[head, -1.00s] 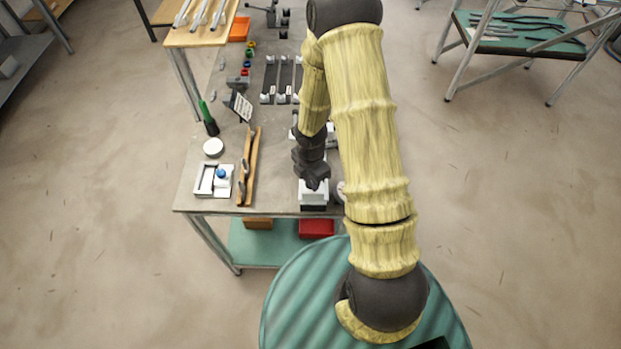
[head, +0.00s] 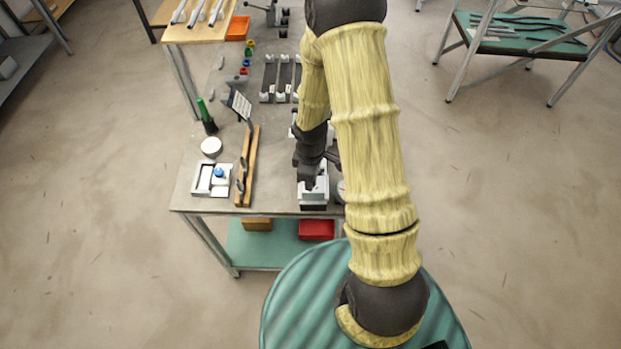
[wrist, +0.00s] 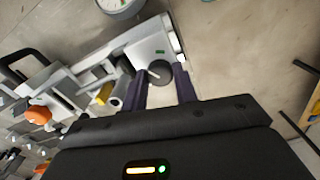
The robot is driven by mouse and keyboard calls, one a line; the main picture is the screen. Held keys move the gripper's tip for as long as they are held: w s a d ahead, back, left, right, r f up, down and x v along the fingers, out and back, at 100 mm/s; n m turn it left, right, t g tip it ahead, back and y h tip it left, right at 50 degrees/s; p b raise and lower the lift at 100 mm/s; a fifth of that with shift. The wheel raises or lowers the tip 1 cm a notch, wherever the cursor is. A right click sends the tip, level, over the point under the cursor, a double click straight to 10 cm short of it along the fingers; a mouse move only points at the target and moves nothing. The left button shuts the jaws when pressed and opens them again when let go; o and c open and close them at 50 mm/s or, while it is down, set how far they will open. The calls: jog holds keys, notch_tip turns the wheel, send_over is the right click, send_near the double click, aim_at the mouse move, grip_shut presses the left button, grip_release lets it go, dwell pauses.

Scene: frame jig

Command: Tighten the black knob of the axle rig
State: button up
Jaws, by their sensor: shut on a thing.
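The axle rig (head: 314,204) is a white and grey block at the near edge of the bench in the head view. In the wrist view, its pale body (wrist: 146,50) carries the round black knob (wrist: 160,71), which has a light pin or mark across it. My gripper (wrist: 162,80) has one dark finger on each side of the knob and is shut on it. In the head view my gripper (head: 310,182) points down over the rig and hides the knob.
A round dial (wrist: 122,6) stands beside the rig. To the left on the bench are a wooden rail (head: 247,168), a white tray with a blue knob (head: 219,172), a white disc (head: 211,146) and a green-handled tool (head: 204,111). A red bin (head: 317,229) sits on the lower shelf.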

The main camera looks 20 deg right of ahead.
jog(key=m+b, duration=0.1)
jog(key=m, duration=0.4)
jog(key=shift+m+b, duration=0.3)
jog(key=shift+b, duration=0.1)
jog(key=m+b, duration=0.1)
jog(key=m, duration=0.4)
jog(key=o, duration=1)
jog(key=shift+r, duration=0.15)
notch_tip(320, 180, up, 17)
jog(key=shift+r+b, duration=0.1)
jog(key=shift+b, duration=1.15)
